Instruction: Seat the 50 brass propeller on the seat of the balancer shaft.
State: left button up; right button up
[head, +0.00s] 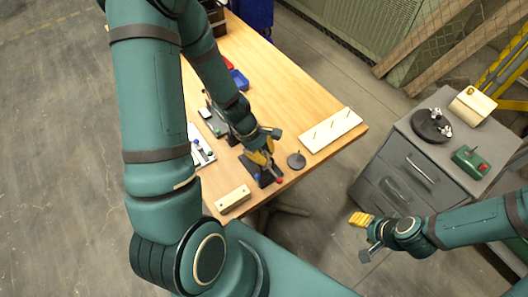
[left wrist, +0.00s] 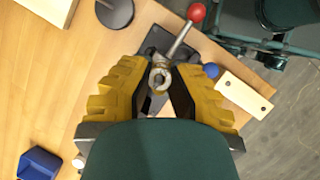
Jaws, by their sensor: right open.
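I cannot make out the brass propeller in either view. A black-based device (head: 251,166) with a red ball lever stands near the table's front edge; in the left wrist view its red ball (left wrist: 196,12) and a metal ring (left wrist: 160,76) show. My left gripper (head: 264,155) is over this device. In the left wrist view its yellow fingers (left wrist: 162,70) are apart, on either side of the ring; contact is unclear. A grey disc with a short upright post (head: 296,161) stands beside it; I cannot tell whether it is the balancer. My right gripper (head: 362,219) is open, in front of the cabinet.
A pale board with pegs (head: 331,131) lies at the table's right. A wooden block (head: 233,199) is at the front edge. Blue (head: 239,80) and red (head: 228,63) bins stand farther back. The grey cabinet (head: 393,157) holds a dark round plate (head: 428,128) and a green box (head: 466,162).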

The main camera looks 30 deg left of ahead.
pick_arm(q)
jog(key=o, duration=0.3)
jog(key=shift+r, duration=0.1)
jog(key=p+v, duration=0.1)
jog(key=v, duration=0.4)
jog(key=d+p+v, duration=0.1)
jog(key=v, duration=0.4)
jog(key=p+v, duration=0.2)
jog(key=v, duration=0.3)
jog(key=shift+w+d+r, duration=0.1)
jog(key=shift+w+r, duration=0.1)
jog(key=shift+r, duration=0.35)
